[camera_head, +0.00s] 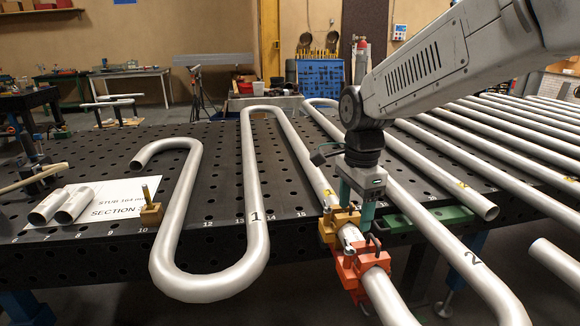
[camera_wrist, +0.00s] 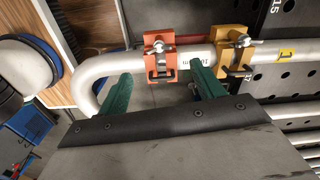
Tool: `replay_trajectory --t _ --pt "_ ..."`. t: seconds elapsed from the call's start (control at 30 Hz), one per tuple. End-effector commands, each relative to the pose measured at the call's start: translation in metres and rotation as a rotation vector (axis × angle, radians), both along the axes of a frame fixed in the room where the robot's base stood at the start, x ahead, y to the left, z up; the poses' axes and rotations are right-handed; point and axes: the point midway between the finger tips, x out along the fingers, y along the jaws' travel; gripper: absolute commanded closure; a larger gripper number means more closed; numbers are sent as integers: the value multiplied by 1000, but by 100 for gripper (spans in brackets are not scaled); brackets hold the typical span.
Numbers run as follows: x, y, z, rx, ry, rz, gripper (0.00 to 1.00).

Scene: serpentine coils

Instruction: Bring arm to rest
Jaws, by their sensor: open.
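My gripper (camera_head: 358,215) points down at the front edge of the table, by a steel pipe (camera_head: 384,296). A yellow clamp (camera_head: 336,228) and an orange clamp (camera_head: 361,264) sit on the pipe close by the fingers. In the wrist view the orange clamp (camera_wrist: 160,58) and yellow clamp (camera_wrist: 231,50) are just past the fingertips. Whether a finger touches the pipe or clamps, I cannot tell.
A black perforated table (camera_head: 110,155) carries a serpentine coil (camera_head: 257,190) marked 1. Several long pipes (camera_head: 520,140) lie to the right. Two short stubs (camera_head: 62,205) lie on a white sheet (camera_head: 120,200) at left. A small brass-coloured block (camera_head: 151,214) stands nearby.

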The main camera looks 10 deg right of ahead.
Motion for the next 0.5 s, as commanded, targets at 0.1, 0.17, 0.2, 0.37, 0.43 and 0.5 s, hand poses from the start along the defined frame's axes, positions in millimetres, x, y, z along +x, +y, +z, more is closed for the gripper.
replay_trajectory --t 0.1,0.17,0.2,0.37,0.43,0.5 --pt "-2 0 -1 -1 8 106 33" --pt "-8 -1 -4 -1 27 210 33" --pt "-15 -1 -8 2 46 294 33" --pt "-60 -8 -3 17 75 688 33" --pt "-86 -12 2 24 74 869 33" --pt "-115 -17 8 26 63 1048 33"
